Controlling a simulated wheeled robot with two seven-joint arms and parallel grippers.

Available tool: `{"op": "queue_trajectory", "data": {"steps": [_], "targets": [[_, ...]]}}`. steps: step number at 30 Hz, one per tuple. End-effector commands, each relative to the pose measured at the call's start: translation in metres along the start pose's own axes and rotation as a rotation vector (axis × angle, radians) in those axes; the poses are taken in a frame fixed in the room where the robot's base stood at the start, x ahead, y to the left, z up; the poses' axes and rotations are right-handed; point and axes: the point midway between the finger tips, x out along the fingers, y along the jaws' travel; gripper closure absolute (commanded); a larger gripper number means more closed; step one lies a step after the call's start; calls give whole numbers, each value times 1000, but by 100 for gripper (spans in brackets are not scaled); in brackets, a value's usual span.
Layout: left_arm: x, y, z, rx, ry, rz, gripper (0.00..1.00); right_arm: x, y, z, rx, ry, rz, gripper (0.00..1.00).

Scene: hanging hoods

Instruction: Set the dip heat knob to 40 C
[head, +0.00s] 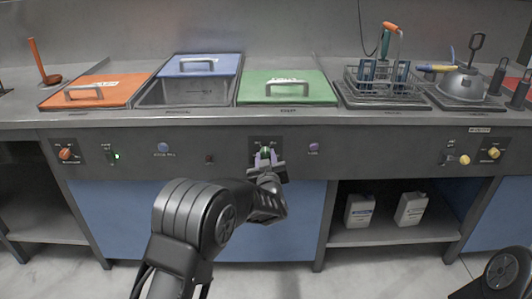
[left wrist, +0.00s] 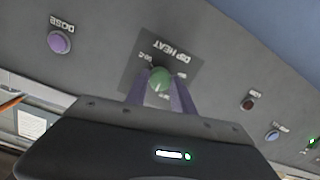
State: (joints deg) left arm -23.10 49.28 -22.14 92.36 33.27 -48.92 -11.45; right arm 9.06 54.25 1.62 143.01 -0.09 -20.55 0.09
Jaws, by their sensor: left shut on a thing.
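The dip heat knob (left wrist: 159,80) is green and sits on a dark label plate (left wrist: 182,66) that reads "DIP HEAT", upside down in the left wrist view. In the head view my left gripper (head: 268,160) is at the front panel below the green lid, over the knob. In the left wrist view its two purple-grey fingers stand on either side of the knob, and the gripper is shut on it. The plate's small markings are too blurred to read, so I cannot tell the setting. My right gripper is out of view.
A purple dose button (head: 313,147) is right of the knob. A blue button (head: 163,148), an orange knob (head: 66,153) and yellow knobs (head: 494,153) share the panel. Above are orange (head: 100,90), blue (head: 190,63) and green (head: 280,80) lids. A wire basket (head: 385,88) stands right.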

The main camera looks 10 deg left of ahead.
Motion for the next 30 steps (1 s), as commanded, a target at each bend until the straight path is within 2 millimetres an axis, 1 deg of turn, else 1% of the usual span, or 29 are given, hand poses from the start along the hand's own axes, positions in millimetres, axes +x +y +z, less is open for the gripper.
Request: {"op": "queue_trajectory", "data": {"steps": [1,6,18,24,30], "targets": [[-1,1,-1,44,-1,-2,100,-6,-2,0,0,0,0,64],[-1,1,0,206,7,-11,100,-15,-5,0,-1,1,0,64],[0,0,1,558,25,-31,100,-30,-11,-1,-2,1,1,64],[0,0,2,673,32,-38,100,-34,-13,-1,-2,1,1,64],[0,0,2,728,35,-42,100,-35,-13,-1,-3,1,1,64]]}}
